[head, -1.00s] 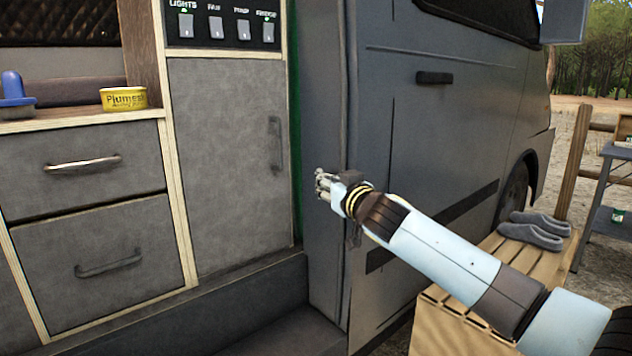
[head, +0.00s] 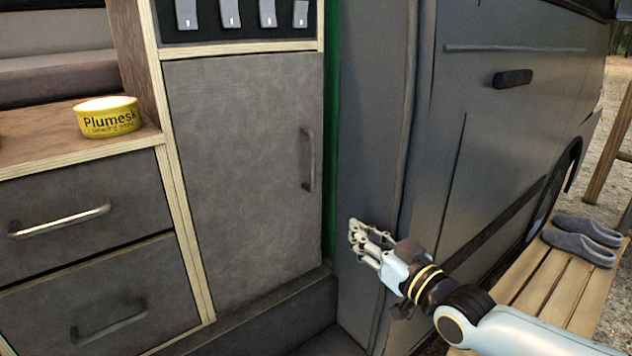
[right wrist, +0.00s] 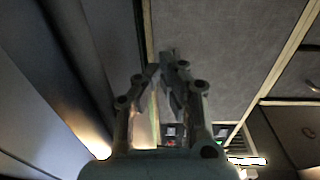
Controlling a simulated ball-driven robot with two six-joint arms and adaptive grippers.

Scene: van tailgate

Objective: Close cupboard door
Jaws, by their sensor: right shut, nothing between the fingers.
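The grey cupboard door (head: 245,170) stands below the switch panel in the head view. It looks flush in its pale wooden frame, with no gap that I can see. Its upright handle (head: 308,160) is near its right edge. My right gripper (head: 360,238) is shut and empty, to the right of the door and below the handle, apart from both. In the right wrist view the fingers (right wrist: 168,62) point toward the cupboard, with the door (right wrist: 215,45) behind them. My left gripper is not in view.
Two drawers with handles (head: 60,220) are left of the door. A yellow tin (head: 108,118) sits on the counter above them. The grey van side (head: 480,150) rises behind my right arm. Slippers (head: 580,242) rest on a slatted wooden bench (head: 550,285) at the right.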

